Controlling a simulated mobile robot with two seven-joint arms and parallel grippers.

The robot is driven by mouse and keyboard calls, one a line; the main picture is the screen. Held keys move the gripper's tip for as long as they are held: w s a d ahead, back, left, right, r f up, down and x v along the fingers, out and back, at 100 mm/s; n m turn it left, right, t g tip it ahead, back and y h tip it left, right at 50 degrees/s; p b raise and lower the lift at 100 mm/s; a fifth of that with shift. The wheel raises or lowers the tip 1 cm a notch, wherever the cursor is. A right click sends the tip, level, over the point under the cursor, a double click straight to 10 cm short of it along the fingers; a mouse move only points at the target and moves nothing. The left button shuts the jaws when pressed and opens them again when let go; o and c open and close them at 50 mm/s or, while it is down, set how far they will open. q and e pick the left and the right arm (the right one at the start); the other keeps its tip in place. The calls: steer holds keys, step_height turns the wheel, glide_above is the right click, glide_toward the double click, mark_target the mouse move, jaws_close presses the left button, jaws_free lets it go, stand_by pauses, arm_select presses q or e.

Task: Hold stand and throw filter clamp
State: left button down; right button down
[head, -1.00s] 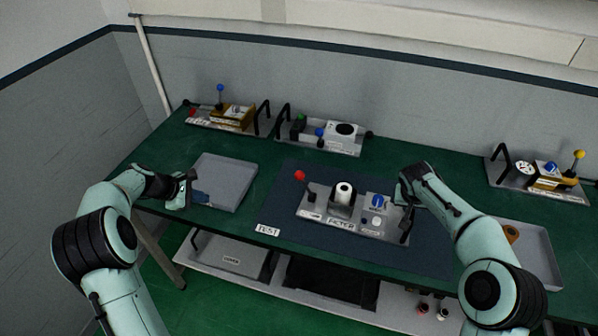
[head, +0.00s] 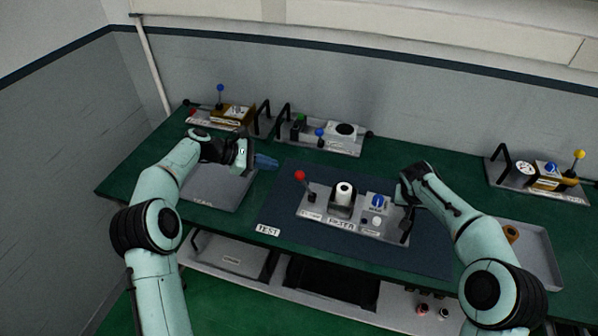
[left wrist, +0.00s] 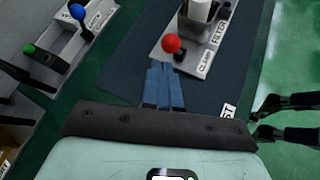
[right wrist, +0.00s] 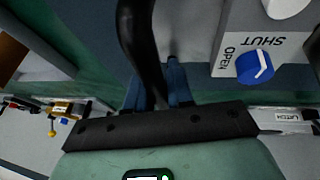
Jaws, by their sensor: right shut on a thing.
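The filter stand (head: 322,214) is a grey plate on the dark mat. It carries a white cylinder (head: 343,192), a blue knob (head: 378,200) and, at its left end, the red-balled clamp lever (head: 300,176). The red ball also shows in the left wrist view (left wrist: 171,43), just beyond my left fingertips. My left gripper (head: 266,161) is empty, its blue fingers together, left of the lever and apart from it. My right gripper (head: 406,208) is shut on the stand's black handle (right wrist: 143,40) at the right end. The blue knob is near it in the right wrist view (right wrist: 255,66).
A grey tray (head: 215,195) lies under my left arm. Another tray (head: 535,260) with a brown part is at the right. Other stands with levers stand along the back (head: 318,135) and back right (head: 540,175). A shelf lies below the table.

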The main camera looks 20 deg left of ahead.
arm_select(q)
steer(key=w+d+f, duration=0.2)
steer(key=d+f, duration=0.2)
steer(key=f, duration=0.1)
steer(key=shift+d, duration=0.2)
steer(key=shift+w+d+f, duration=0.1)
steer(key=shift+f, duration=0.05)
steer(key=shift+w+r, duration=0.1)
steer(key=shift+r, duration=0.2)
stand_by(0.7)
stand_by(0.9)
